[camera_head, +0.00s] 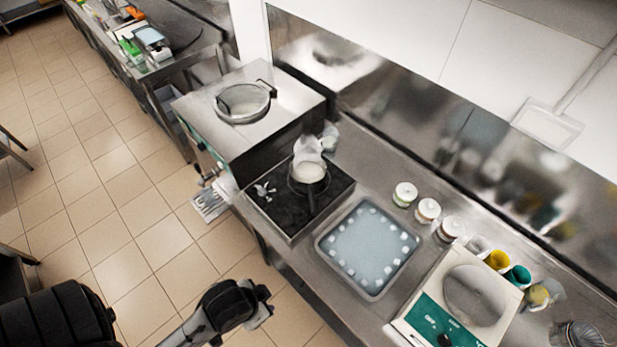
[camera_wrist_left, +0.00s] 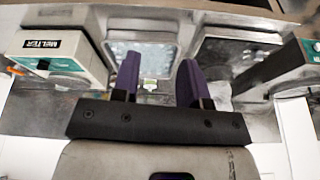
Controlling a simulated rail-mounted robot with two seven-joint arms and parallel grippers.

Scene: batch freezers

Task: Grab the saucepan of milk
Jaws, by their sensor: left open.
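The saucepan of milk (camera_head: 309,171) stands on the black hob (camera_head: 282,206) in the head view, with white contents inside. Its dark handle points toward the counter's front edge. A pale translucent object stands right behind it and partly overlaps it. My left gripper (camera_head: 262,303) is in front of the counter, over the floor, well apart from the saucepan. In the left wrist view its two purple fingers (camera_wrist_left: 158,78) stand apart with nothing between them. I cannot make out the saucepan in that view. My right gripper is not in view.
A tray with ice-like cubes (camera_head: 322,245) lies right of the hob. Further right is the melter (camera_head: 408,323), also in the left wrist view (camera_wrist_left: 62,58). Several jars (camera_head: 428,209) line the back. A steel machine (camera_head: 190,107) stands left of the hob. The floor in front is clear.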

